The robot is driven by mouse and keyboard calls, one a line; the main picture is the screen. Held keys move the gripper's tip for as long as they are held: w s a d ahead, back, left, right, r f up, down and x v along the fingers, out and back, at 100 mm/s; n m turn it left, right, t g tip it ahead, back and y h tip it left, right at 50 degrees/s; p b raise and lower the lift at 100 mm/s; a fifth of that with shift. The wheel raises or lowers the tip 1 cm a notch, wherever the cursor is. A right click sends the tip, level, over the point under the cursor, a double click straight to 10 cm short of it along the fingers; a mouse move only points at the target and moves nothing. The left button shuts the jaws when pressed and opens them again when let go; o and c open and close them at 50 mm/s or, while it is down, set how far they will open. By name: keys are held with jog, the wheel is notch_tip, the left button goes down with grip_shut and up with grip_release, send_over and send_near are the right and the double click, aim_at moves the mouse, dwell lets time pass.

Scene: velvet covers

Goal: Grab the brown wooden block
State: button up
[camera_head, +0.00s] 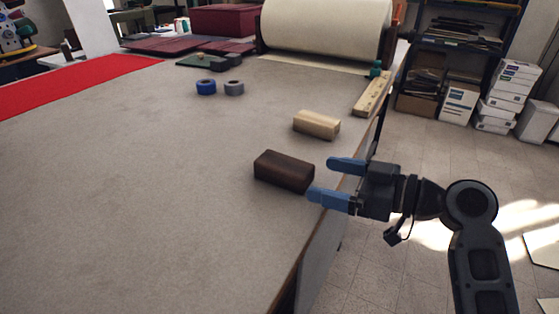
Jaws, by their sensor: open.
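The dark brown wooden block (282,172) lies flat on the large table (150,190), near its right edge. My gripper (338,180) comes in from the right, with its two blue fingers pointing left toward the block. The fingers are spread apart with nothing between them. The nearer finger's tip is close to the block's right end; I cannot tell whether they touch. The block is almost fully visible.
A light wooden block (317,125) lies behind the brown one. Blue (206,87) and grey (234,88) tape rolls sit farther back. A wooden strip (373,95) lies along the right edge, near a big cream roll (326,27).

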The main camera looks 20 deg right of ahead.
aim_at(291, 171)
jog(key=shift+w+f, duration=0.15)
jog(key=shift+w, duration=0.35)
jog(key=shift+w+a, duration=0.25)
jog(key=shift+w, duration=0.05)
jog(key=shift+a+p+x, duration=0.2)
jog(key=shift+p+x, duration=0.45)
jog(key=shift+x, duration=2.8)
jog(key=shift+s, duration=0.2)
jog(key=c, duration=1.2)
